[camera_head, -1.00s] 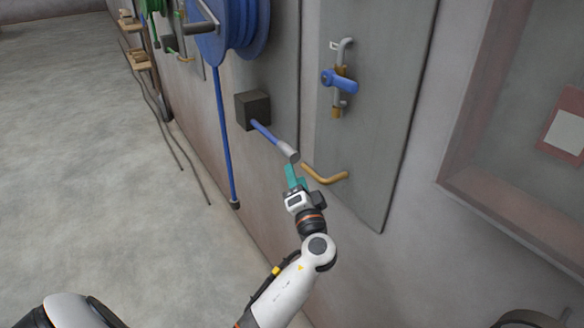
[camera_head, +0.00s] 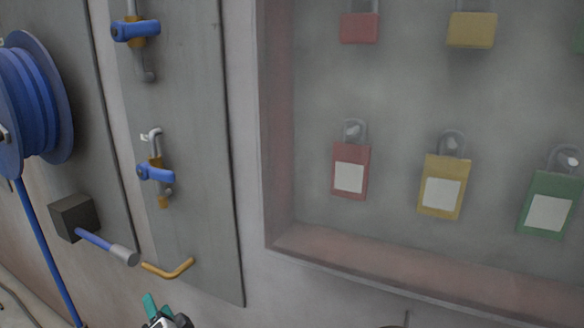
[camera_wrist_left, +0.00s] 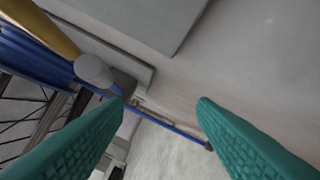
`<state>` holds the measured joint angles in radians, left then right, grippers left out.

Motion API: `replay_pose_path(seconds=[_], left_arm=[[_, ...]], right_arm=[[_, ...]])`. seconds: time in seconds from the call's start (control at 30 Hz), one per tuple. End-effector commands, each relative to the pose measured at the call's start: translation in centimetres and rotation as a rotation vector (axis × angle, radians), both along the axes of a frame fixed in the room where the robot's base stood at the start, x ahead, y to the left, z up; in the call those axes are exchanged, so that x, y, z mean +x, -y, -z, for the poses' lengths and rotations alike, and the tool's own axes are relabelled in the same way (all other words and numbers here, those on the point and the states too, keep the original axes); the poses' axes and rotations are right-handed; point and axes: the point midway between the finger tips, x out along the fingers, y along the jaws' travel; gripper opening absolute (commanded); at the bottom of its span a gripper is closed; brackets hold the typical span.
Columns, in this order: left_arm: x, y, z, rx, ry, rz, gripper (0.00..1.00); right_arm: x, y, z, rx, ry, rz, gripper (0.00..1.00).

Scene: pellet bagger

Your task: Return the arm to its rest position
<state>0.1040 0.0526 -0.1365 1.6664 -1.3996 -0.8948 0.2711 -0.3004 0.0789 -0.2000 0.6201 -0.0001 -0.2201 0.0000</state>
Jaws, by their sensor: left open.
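My left gripper (camera_head: 158,309) shows at the bottom edge of the head view, with teal fingers; most of its arm is out of frame. In the left wrist view its two teal fingers (camera_wrist_left: 160,108) are spread apart with nothing between them. Just above it in the head view is a blue lever with a grey end (camera_head: 124,255), sticking out of a dark box (camera_head: 74,217). The grey end (camera_wrist_left: 94,70) also shows beyond the left finger in the wrist view. The gripper looks apart from the lever. My right gripper is not in view.
A bent orange pipe (camera_head: 168,269) sticks out from the grey panel (camera_head: 205,220) near the gripper. Blue-handled valves (camera_head: 156,173) sit higher up. A blue reel (camera_head: 45,95) with a hanging blue line is at left. A recessed cabinet (camera_head: 400,265) with several padlocks is at right.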

Motion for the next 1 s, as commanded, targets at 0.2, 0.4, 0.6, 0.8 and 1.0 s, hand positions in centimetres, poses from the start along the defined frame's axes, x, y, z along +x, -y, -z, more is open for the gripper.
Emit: replay_pose_path(seconds=[0.2,0.4,0.6,0.8,1.0], left_arm=[[-2.6,2.7,16.0,-0.209,-0.357,0.156,0.52],[-10.4,5.3,29.0,-0.45,-0.628,0.233,0.52],[-22.3,7.6,38.7,-0.714,-0.84,0.227,0.52],[-36.0,8.9,44.3,-0.967,-0.978,0.127,0.52],[-45.6,9.1,46.1,-1.12,-1.027,0.003,0.52]], right_arm=[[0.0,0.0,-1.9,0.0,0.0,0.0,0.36],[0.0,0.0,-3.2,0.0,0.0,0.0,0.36],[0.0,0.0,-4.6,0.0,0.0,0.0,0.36],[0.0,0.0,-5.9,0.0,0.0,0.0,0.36],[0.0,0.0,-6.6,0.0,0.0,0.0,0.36]])
